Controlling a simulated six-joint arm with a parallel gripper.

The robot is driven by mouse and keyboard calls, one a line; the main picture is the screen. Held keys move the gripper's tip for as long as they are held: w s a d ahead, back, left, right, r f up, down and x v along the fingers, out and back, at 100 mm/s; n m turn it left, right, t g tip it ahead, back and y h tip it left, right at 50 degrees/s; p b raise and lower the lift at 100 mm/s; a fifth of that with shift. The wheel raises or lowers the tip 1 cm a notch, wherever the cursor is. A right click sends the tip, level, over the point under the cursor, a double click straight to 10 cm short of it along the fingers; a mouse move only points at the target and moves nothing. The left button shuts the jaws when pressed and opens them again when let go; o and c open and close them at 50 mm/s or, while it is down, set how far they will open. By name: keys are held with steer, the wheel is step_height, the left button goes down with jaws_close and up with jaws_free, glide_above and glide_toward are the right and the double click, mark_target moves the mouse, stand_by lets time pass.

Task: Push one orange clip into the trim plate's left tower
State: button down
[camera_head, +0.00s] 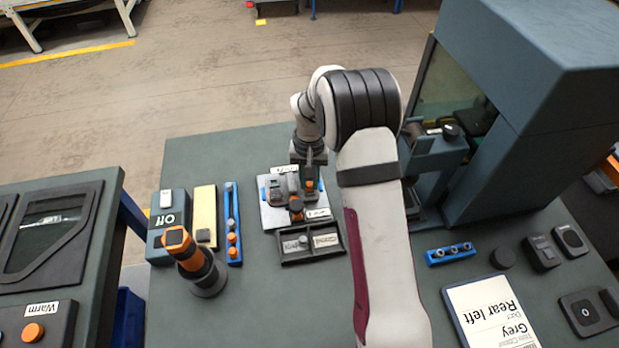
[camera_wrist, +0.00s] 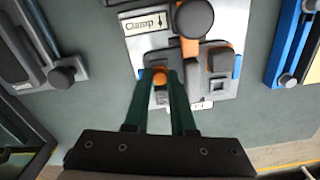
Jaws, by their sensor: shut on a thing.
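My gripper (camera_head: 311,178) is over the right part of the light plate fixture (camera_head: 270,218), fingers pointing down. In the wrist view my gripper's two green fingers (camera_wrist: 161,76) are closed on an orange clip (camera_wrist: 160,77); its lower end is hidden. A grey raised block (camera_wrist: 220,60), apparently one tower of the trim plate, stands beside the fingers, to their right in the wrist view. It shows left of my gripper in the head view (camera_head: 275,188). I cannot tell whether the held clip touches the plate. A blue rack (camera_head: 229,215) holds orange clips at the left.
A clamp with a dark knob (camera_wrist: 195,18) and orange arm stands close beside my fingers. A dark two-part tray (camera_head: 312,243) lies in front of the fixture. An orange-topped tool (camera_head: 182,250) stands at left. A tall machine (camera_head: 520,110) stands at right.

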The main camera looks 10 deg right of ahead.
steer(key=shift+f, duration=0.55)
stand_by(0.4)
steer(key=c, duration=0.7)
jaws_free()
steer(key=shift+r, duration=0.1)
step_height(320, 180, up, 16)
steer(key=shift+f, duration=0.15)
